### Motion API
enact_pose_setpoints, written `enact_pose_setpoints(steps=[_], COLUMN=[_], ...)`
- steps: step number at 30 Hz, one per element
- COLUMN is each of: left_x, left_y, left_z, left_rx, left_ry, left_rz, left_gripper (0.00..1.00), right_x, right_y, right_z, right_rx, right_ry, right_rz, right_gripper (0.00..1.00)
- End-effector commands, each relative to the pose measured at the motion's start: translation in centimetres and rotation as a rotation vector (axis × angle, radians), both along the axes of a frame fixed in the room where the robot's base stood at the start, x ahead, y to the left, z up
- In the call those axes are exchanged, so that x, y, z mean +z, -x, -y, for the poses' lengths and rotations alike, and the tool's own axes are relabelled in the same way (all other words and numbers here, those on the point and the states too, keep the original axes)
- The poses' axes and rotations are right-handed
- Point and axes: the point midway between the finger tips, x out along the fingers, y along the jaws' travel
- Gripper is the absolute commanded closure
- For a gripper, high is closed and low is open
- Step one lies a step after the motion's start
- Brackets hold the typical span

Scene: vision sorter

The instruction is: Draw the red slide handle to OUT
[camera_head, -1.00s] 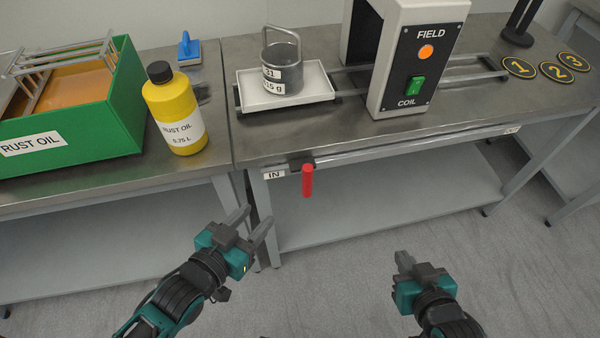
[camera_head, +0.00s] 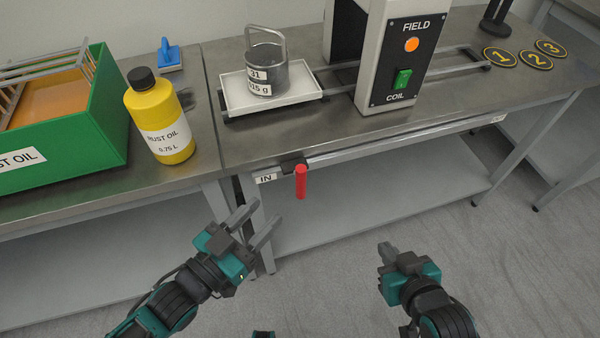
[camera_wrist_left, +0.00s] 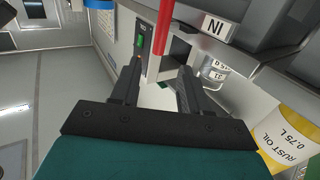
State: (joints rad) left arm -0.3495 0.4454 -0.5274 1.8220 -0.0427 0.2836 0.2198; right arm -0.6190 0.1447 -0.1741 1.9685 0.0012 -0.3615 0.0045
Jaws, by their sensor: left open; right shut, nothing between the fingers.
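The red slide handle (camera_head: 301,182) hangs from a dark bracket on the rail at the table's front edge, beside the IN label (camera_head: 265,179). It also shows in the left wrist view (camera_wrist_left: 163,28), beyond the fingertips. My left gripper (camera_head: 259,220) is open and empty, below and to the left of the handle, apart from it. In the left wrist view its two fingers (camera_wrist_left: 160,75) are spread with nothing between them. My right gripper (camera_head: 388,250) is shut and empty, below and to the right of the handle. The OUT end's lettering is too small to read.
A tray (camera_head: 228,95) with a handled metal pot (camera_head: 267,75) stands left of the FIELD coil box (camera_head: 405,60). A yellow rust oil bottle (camera_head: 160,115) and a green bin (camera_head: 110,110) stand on the left table. The space below the rail (camera_head: 400,145) is open down to a lower shelf.

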Motion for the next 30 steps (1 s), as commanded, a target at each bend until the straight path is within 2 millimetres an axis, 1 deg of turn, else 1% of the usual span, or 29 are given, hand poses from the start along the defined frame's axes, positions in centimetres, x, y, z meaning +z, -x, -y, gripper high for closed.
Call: enact_pose_setpoints(steps=[30], left_x=[0.0], left_y=[-5.1], left_z=[4.0], left_rx=[0.001], left_ry=[0.000], left_rz=[0.001], left_gripper=[0.55], right_x=[-0.5], right_y=[0.0], right_z=[0.0], right_rx=[0.001], right_ry=[-0.001], right_rz=[-0.006], right_gripper=[1.00])
